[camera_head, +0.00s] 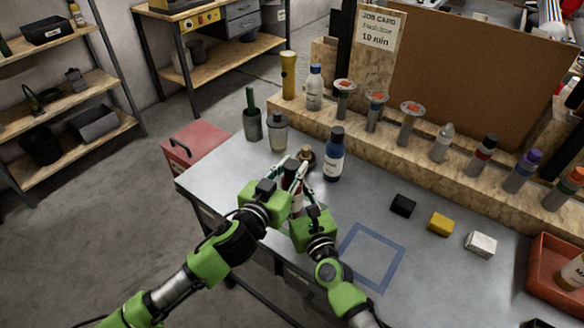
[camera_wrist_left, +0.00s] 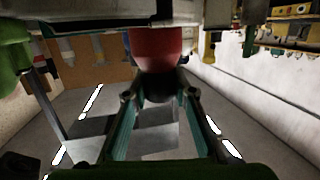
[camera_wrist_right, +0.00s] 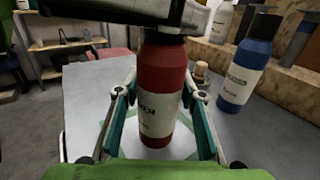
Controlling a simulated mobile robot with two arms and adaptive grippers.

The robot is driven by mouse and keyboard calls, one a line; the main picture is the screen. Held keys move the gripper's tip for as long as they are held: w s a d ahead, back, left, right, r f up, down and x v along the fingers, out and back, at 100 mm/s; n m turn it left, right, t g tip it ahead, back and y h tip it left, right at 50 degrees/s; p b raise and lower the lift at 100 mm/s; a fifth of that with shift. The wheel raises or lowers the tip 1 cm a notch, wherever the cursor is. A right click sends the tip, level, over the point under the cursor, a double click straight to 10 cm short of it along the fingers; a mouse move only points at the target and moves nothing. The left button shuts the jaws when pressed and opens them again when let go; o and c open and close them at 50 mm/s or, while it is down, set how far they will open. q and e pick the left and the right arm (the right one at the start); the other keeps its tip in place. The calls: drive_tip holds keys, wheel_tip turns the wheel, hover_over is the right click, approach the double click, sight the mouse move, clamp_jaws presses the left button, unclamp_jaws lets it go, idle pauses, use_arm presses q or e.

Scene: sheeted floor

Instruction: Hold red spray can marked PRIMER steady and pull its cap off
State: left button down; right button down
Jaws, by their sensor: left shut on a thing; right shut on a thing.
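The red spray can (camera_wrist_right: 162,90) stands between the fingers of my right gripper (camera_wrist_right: 158,92), which is shut on its body. Its white label shows the end of a word, "MER". In the head view the can (camera_head: 295,180) is mostly hidden by both my grippers. My left gripper (camera_head: 300,168) is at the top of the can, above my right gripper (camera_head: 298,205). The left wrist view shows the can's red shoulder (camera_wrist_left: 158,62) and the dark cap (camera_wrist_left: 158,88) between the left fingers, which are shut on the cap. Any gap between cap and can is hard to make out.
A blue bottle (camera_head: 333,158) and a small wooden-topped item (camera_head: 306,156) stand close behind the can. Black (camera_head: 403,205), yellow (camera_head: 440,224) and white (camera_head: 481,243) blocks lie to the right. A blue taped square (camera_head: 370,257) on the table is empty. A red tray (camera_head: 545,270) is at far right.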

sight(292, 164)
use_arm(q)
drive_tip(key=shift+r, duration=0.2)
drive_tip(key=shift+r, duration=0.9)
drive_tip(key=shift+r, duration=2.05)
use_arm(e)
drive_tip(key=c, duration=1.3)
unclamp_jaws()
drive_tip(key=shift+o, duration=0.2)
